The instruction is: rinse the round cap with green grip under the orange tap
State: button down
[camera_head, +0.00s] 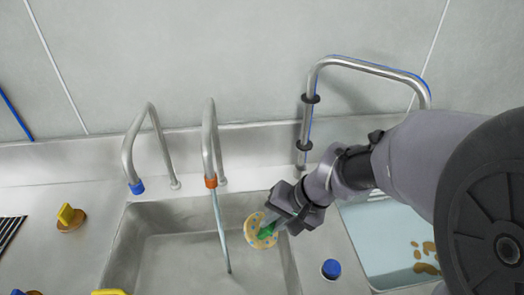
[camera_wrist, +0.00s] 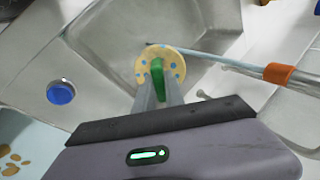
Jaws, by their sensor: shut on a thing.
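The round cap (camera_head: 260,230) is a pale yellow disc with light blue spots and a green grip. My gripper (camera_head: 277,222) is shut on the green grip and holds the cap over the sink basin. The cap also shows in the wrist view (camera_wrist: 160,66), with the green grip (camera_wrist: 158,80) between my fingers. The orange tap (camera_head: 211,180) has an orange collar at its spout, and a stream of water (camera_head: 222,232) runs from it into the basin. In the head view the cap is just right of the stream, apart from it. In the wrist view the stream passes near the cap's edge.
A blue-collared tap (camera_head: 137,186) stands left of the orange tap. A blue button (camera_head: 331,268) is on the counter right of the basin (camera_head: 170,240). A bin of pale blue liquid (camera_head: 385,240) with brown spots lies further right. A yellow-gripped cap (camera_head: 68,217) lies on the left counter.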

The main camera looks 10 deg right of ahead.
jog(key=w+a+f, duration=0.2)
jog(key=w+a, duration=0.3)
jog(key=a, duration=0.3)
jog(key=shift+w, duration=0.3)
dwell(0.3)
jog(key=shift+w+d, duration=0.3)
jog(key=shift+w, duration=0.2)
jog(key=shift+s, duration=0.1)
jog(key=shift+s+a+b, duration=0.35)
jog(key=shift+s+b, duration=0.05)
